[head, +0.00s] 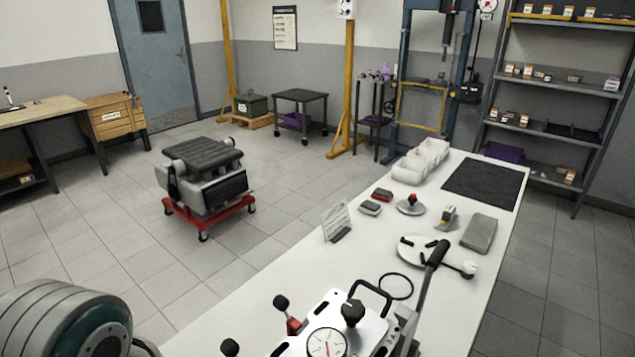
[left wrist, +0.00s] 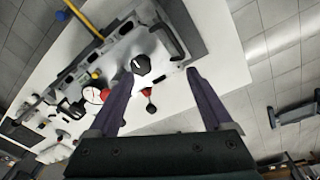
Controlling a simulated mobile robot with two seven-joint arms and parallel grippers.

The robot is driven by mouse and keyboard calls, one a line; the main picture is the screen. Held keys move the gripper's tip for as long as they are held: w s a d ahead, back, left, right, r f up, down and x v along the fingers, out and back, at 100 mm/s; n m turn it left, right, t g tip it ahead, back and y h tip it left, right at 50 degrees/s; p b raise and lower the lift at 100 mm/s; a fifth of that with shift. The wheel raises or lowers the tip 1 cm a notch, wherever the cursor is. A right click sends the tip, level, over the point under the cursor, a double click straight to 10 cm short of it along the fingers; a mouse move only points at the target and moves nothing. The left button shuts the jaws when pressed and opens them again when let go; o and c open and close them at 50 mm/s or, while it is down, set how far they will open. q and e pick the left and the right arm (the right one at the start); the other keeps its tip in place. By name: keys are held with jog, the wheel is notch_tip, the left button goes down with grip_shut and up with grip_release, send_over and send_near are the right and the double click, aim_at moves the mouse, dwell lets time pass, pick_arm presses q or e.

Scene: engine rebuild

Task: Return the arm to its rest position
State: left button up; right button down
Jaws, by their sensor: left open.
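My left gripper (left wrist: 160,75) shows in the left wrist view with its two fingers spread wide apart and nothing between them. Below it is the white bench with a white plate fixture that carries a dial gauge (left wrist: 92,95) and a black knob (left wrist: 141,65). The knob shows near the left fingertip; I cannot tell the height gap. In the head view a rounded grey and teal part of my own arm (head: 62,315) fills the lower left corner. The left fingers are outside the head view. My right gripper is in neither view.
The white bench (head: 285,275) holds the dial gauge (head: 326,343), a black ring (head: 396,286), a round white plate (head: 415,250), white bins (head: 420,160) and a dark mat (head: 485,182). An engine on a red dolly (head: 208,215) stands on open floor.

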pick_arm(q)
jog(key=s+a+r+m+t, duration=0.2)
jog(key=s+a+r+m, duration=0.35)
jog(key=s+r, duration=0.45)
notch_tip(320, 180, up, 18)
jog(key=p, duration=1.8)
jog(key=shift+s+d+m+p, duration=0.3)
jog(key=shift+s+m, duration=0.1)
jog(key=shift+m, duration=0.05)
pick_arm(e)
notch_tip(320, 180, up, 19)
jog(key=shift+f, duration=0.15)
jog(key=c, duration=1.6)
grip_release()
